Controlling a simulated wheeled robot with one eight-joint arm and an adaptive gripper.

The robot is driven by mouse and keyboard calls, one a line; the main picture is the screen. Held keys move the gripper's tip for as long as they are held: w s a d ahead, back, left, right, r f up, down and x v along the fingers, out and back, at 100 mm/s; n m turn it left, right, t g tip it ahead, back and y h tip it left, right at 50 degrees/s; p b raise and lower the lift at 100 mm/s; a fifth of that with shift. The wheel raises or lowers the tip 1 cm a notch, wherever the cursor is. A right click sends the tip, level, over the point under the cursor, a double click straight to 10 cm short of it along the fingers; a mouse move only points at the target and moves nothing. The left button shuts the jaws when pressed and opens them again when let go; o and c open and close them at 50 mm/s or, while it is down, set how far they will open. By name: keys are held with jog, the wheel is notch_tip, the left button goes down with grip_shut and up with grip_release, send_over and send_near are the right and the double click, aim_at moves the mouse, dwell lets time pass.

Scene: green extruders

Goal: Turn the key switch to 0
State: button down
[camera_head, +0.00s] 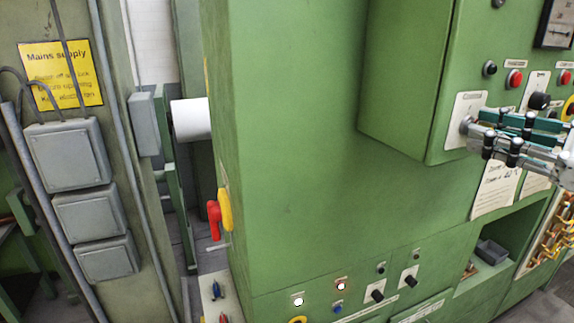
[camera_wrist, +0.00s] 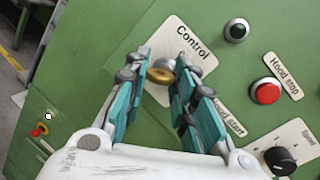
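The key switch (camera_wrist: 160,77) sits on the white "Control" plate (camera_wrist: 194,45) on the green cabinet. A brass-coloured rounded part of it shows between my fingertips in the wrist view; the fingers partly cover it. In the head view the Control plate (camera_head: 466,108) is at the right, with the switch (camera_head: 466,125) at the fingertips. My gripper (camera_wrist: 163,68) has two teal-and-grey fingers, apart, one on each side of the switch. It also shows in the head view (camera_head: 478,126). I cannot tell whether the fingers touch the switch. The 0 mark is not readable.
A black button (camera_wrist: 237,30), a red "Hood stop" button (camera_wrist: 265,92) and a black rotary knob (camera_wrist: 281,160) lie right of the switch. A green box edge (camera_head: 429,150) runs just left of the plate. A red handle (camera_head: 213,220) is farther left.

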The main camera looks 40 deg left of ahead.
jog(key=shift+w+n, duration=0.1)
jog(key=shift+n, duration=0.2)
jog(key=n+h, duration=0.1)
jog(key=n, duration=0.2)
jog(key=n+t+h, duration=0.1)
jog(key=n, duration=0.2)
jog(key=n+t+h, duration=0.1)
jog(key=n, duration=0.2)
jog(key=shift+s+r+p, duration=0.2)
jog(key=shift+p, duration=0.15)
jog(key=shift+n, duration=0.3)
dwell(0.3)
jog(key=c, duration=1.3)
grip_release()
jog(key=v, duration=1.2)
jog(key=shift+s+a+r, duration=0.1)
jog(key=shift+r, duration=0.1)
